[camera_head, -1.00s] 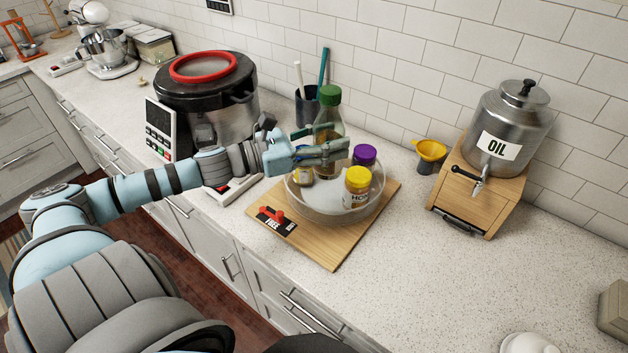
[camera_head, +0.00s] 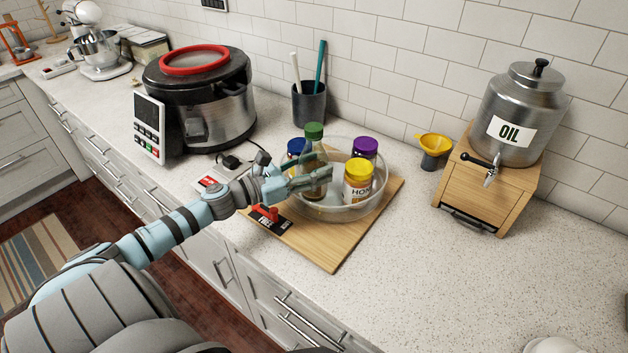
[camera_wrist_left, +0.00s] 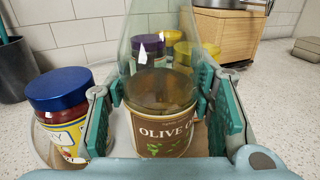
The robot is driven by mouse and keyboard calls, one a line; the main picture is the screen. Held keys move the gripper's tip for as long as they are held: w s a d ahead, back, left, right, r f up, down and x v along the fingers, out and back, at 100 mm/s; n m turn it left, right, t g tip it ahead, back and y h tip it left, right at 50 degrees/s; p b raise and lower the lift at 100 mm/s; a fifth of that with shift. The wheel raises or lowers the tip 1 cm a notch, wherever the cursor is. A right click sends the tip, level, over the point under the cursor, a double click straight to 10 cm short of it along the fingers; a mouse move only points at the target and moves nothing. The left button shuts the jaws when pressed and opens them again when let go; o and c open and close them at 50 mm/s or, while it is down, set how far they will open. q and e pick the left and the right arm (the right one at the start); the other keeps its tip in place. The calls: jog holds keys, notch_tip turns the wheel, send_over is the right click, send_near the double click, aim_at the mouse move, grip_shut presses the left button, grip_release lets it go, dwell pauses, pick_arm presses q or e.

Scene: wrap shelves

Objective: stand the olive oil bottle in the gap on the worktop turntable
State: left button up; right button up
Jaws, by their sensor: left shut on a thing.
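The olive oil bottle (camera_head: 314,160) is clear glass with a green cap and a brown "OLIVE O…" label (camera_wrist_left: 163,133). My left gripper (camera_head: 322,178) is shut around it, with one finger on each side in the left wrist view. The bottle is roughly upright inside the clear rim of the round turntable (camera_head: 340,215). Its base is hidden by the gripper, so I cannot tell whether it touches the turntable floor. A blue-lidded jar (camera_head: 296,147), a purple-lidded jar (camera_head: 364,147) and a yellow-lidded honey jar (camera_head: 358,182) stand around it. My right gripper is out of view.
The turntable sits on a wooden board (camera_head: 333,255). A large cooker (camera_head: 205,100) is at left and a dark utensil cup (camera_head: 309,104) behind. A yellow funnel (camera_head: 433,148) and an oil dispenser (camera_head: 515,120) are at right.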

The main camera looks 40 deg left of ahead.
pick_arm(q)
notch_tip(320, 180, down, 2)
jog(key=shift+f, duration=0.25)
jog(key=o, duration=1.6)
jog(key=shift+s, duration=0.1)
